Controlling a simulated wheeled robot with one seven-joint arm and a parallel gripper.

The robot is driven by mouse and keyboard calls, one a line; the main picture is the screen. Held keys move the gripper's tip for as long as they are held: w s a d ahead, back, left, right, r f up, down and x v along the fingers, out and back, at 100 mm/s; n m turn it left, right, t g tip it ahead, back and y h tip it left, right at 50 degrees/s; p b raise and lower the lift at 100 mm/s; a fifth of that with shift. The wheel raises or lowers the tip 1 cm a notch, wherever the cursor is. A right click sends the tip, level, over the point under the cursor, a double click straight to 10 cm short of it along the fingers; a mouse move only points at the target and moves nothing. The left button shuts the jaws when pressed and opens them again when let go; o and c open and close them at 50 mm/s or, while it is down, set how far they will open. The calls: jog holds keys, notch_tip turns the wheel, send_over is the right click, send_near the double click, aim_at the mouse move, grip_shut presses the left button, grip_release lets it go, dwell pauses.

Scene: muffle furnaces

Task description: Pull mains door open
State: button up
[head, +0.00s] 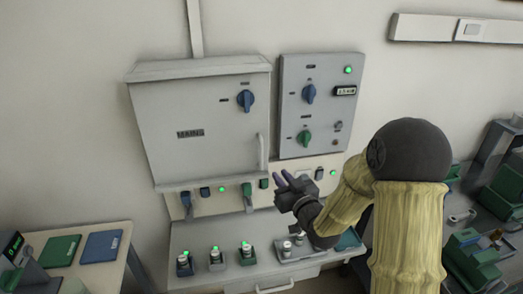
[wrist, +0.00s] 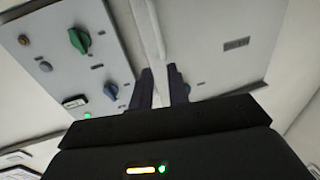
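The mains door (head: 195,130) is the grey front of the large wall cabinet. It looks shut, with a MAINS label, a blue rotary knob (head: 246,99) and a pale vertical handle (head: 261,152) at its lower right edge. My gripper (head: 283,180) is just below and right of the handle, apart from it in the head view. In the wrist view my gripper (wrist: 160,82) has its two dark fingers spread, pointing toward the seam beside the door (wrist: 225,45). I cannot tell whether the handle lies between the fingers.
A control panel (head: 320,75) with blue and green knobs is right of the cabinet. Below are a row of switches (head: 247,192) and a bench (head: 200,240) with several knobs. A side table (head: 75,275) stands left and a cluttered bench (head: 465,205) right.

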aim_at(262, 152)
jog(key=p+x, duration=0.4)
jog(key=x, duration=1.1)
jog(key=shift+p, duration=0.35)
grip_shut()
